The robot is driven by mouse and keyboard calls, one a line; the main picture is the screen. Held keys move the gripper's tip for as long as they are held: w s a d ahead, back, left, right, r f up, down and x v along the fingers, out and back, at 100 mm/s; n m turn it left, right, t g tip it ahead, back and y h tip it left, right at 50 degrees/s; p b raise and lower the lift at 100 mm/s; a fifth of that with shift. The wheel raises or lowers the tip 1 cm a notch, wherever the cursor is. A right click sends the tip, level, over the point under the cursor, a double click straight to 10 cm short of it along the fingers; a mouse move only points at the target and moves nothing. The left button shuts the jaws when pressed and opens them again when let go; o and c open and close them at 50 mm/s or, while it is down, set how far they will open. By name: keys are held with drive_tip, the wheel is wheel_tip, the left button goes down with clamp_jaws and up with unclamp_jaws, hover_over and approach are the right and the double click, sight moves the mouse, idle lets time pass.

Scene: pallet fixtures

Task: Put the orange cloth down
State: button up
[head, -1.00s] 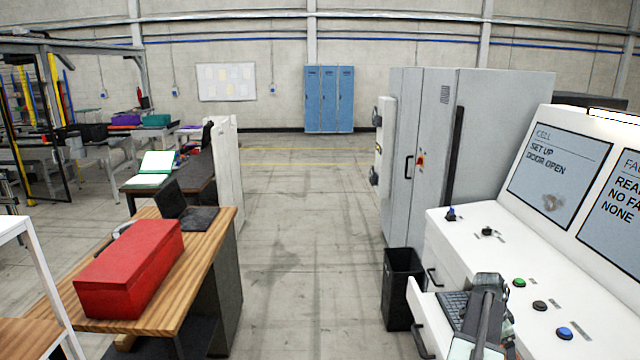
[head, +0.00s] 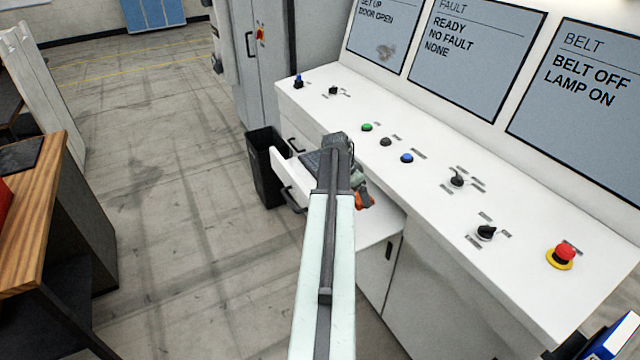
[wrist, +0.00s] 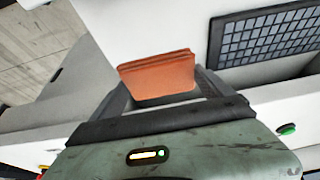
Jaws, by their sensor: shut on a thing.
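The orange cloth (wrist: 158,78) is a folded bundle between the two fingers of my gripper (wrist: 160,98) in the wrist view. My gripper is shut on it. In the head view the cloth (head: 364,200) shows as a small orange patch to the right of my arm, over the white pull-out shelf or drawer (head: 372,234) of the console. My arm hides much of the gripper there. I cannot tell whether the cloth touches the surface under it.
A dark keyboard (wrist: 265,40) lies close beside the cloth. The white console (head: 425,165) carries several buttons and knobs, with a red emergency stop (head: 565,254) at right. A black bin (head: 263,168) stands on the floor at left. Floor is clear left of it.

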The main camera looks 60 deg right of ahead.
sight(358, 219)
drive_tip(key=shift+f+b, duration=5.25)
drive_tip(key=shift+b, duration=0.3)
drive_tip(key=o, duration=0.9)
drive_tip(key=shift+r, duration=0.1)
drive_tip(key=shift+r, duration=0.1)
drive_tip(key=shift+r+p, duration=0.3)
drive_tip(key=shift+p, duration=0.2)
drive_tip(key=p+v, duration=1)
drive_tip(key=v, duration=0.1)
drive_tip(key=shift+w+a+r+p, duration=0.15)
drive_tip(key=shift+a+r+p, duration=0.05)
drive_tip(key=shift+p, duration=0.1)
